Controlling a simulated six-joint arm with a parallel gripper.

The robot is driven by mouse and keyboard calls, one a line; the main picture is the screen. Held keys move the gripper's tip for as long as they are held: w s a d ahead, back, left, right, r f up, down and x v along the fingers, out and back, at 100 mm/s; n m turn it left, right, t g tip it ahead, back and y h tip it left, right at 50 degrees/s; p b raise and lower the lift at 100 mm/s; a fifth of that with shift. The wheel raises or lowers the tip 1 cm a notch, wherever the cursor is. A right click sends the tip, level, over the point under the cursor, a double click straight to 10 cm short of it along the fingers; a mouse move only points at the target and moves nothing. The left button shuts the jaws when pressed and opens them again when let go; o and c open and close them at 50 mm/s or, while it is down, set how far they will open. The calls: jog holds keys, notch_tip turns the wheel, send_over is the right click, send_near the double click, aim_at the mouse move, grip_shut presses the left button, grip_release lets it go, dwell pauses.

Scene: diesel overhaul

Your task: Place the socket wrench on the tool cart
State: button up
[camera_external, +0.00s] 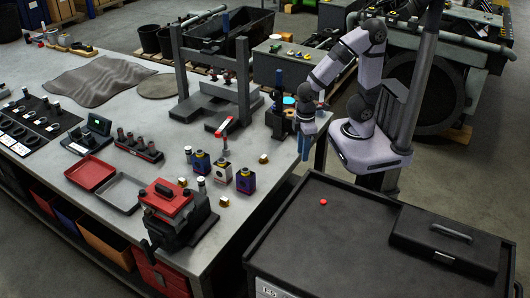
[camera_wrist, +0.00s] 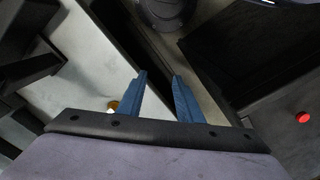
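The tool cart (camera_external: 340,235) is a black cart with a flat, rimmed top at the lower right of the external view. Its dark top also shows at the right of the wrist view (camera_wrist: 265,95). My gripper (camera_external: 303,150) points down near the bench's right edge, between bench and cart. In the wrist view its two blue fingers (camera_wrist: 160,76) are apart with nothing between them. I cannot pick out the socket wrench for certain in either view; no wrench shows on the visible cart top.
A small red disc (camera_external: 323,202) and a black lidded case (camera_external: 445,237) lie on the cart. The grey bench (camera_external: 120,215) carries a press frame (camera_external: 212,80), a red-topped vise (camera_external: 170,205), trays and several small parts. The cart top's left and middle are mostly clear.

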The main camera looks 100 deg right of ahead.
notch_tip(320, 180, up, 13)
jog(key=p, duration=1.1)
jog(key=w+a+f+m+t+b, duration=0.2)
jog(key=w+f+t+b, duration=0.15)
jog(key=w, duration=0.65)
jog(key=w+a+f+m+t+b, duration=0.1)
jog(key=w+f+m+t+b, duration=0.25)
jog(key=w, duration=0.65)
jog(key=w+d+f+h, duration=0.1)
jog(key=w, duration=0.1)
jog(key=w+d+f+m+t+h+b, duration=0.1)
jog(key=w+d, duration=0.1)
jog(key=w+d+f+t+h, duration=0.1)
jog(key=w+d+f+h, duration=0.1)
jog(key=shift+f+b, duration=0.1)
jog(key=shift+b, duration=0.2)
jog(key=s+d+f+m+h+b, duration=0.1)
jog(key=s+d+m+h+b, duration=0.2)
jog(key=d+h, duration=0.6)
jog(key=m+h+b, duration=0.2)
jog(key=b, duration=0.1)
jog(key=shift+d+f+t, duration=0.2)
jog(key=shift+f+t, duration=0.1)
